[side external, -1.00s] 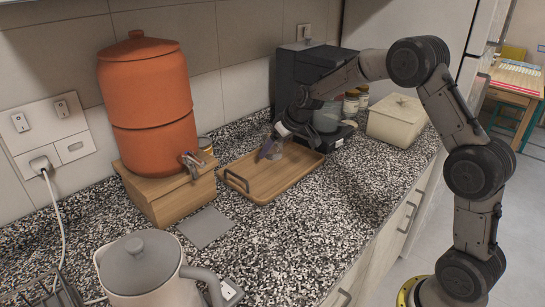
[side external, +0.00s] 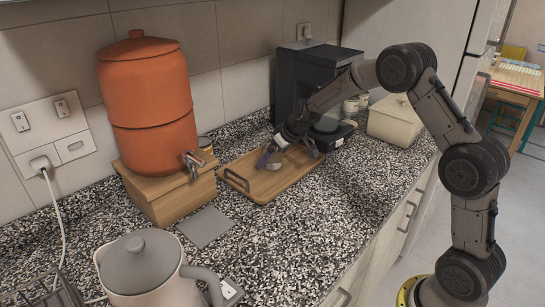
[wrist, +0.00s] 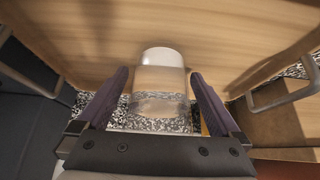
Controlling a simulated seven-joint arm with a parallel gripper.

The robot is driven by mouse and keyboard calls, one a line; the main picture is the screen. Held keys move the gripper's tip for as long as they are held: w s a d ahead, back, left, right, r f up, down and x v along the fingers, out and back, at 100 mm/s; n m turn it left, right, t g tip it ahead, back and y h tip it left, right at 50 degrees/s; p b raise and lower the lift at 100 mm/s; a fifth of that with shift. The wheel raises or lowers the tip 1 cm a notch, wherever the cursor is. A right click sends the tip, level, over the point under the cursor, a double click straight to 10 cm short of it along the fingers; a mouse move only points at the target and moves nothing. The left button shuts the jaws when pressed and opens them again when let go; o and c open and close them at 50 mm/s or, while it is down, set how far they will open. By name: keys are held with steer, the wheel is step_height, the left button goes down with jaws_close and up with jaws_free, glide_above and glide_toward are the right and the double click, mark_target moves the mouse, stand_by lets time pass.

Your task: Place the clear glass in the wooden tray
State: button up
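The clear glass (wrist: 160,82) shows between my fingers in the wrist view, with its pale end towards the tray floor. In the side view it is a small pale shape (side external: 276,160) over the right part of the wooden tray (side external: 258,189), partly hidden by my gripper. My gripper (wrist: 160,72) reaches down over the tray. Its two purple fingers stand on either side of the glass, with a narrow gap on each side, so it looks open around the glass. I cannot tell whether the glass stands fully on the tray floor.
An orange water dispenser (side external: 150,105) on a wooden stand (side external: 172,192) is left of the tray. A black machine (side external: 300,80) is close behind my gripper. A cream box (side external: 395,122) stands right. A grey kettle (side external: 145,270) is in front. Speckled counter (side external: 290,230) is free before the tray.

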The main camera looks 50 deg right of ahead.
steer(key=v, duration=1.2)
steer(key=s+a+r, duration=0.4)
steer(key=s, duration=0.4)
steer(key=s+a+r, duration=0.3)
steer(key=s+a, duration=0.1)
steer(key=s, duration=0.3)
steer(key=s+a+f, duration=0.1)
steer(key=s, duration=0.8)
steer(key=s+a+f+g, duration=0.1)
steer(key=s+a, duration=0.1)
steer(key=s, duration=0.7)
steer(key=shift+f, duration=0.3)
